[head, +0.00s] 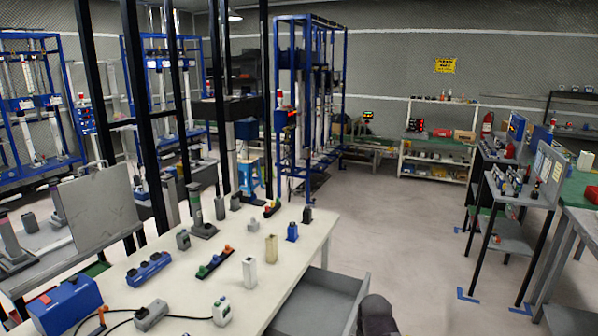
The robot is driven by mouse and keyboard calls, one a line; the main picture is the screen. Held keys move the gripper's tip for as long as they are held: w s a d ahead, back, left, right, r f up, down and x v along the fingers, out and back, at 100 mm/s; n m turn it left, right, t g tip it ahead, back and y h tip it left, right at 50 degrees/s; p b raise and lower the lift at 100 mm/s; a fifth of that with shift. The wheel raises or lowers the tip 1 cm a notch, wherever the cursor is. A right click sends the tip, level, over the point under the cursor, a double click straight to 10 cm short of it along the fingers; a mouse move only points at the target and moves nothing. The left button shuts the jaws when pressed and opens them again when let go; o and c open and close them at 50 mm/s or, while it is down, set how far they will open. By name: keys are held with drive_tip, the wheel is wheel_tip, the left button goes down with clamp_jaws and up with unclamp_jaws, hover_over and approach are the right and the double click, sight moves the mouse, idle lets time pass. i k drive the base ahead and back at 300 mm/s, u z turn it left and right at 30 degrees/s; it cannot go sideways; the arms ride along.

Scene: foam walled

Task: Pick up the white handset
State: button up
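A white upright block-like object (249,272) stands on the pale table (190,268), near its right side. It may be the white handset, but it is too small to be sure. A similar cream upright object (271,249) stands just behind it to the right. A small white device with green and dark parts (221,311) is nearer the front edge. My gripper's fingers are not visible. A dark rounded shape at the bottom edge may be part of my arm.
An open grey drawer (322,303) juts out right. Dark posts rise at left. Floor to the right is clear.

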sight(222, 315)
drive_tip(key=k, duration=1.35)
drive_tip(key=z, duration=0.45)
drive_tip(key=i, duration=1.65)
drive_tip(key=u, duration=0.6)
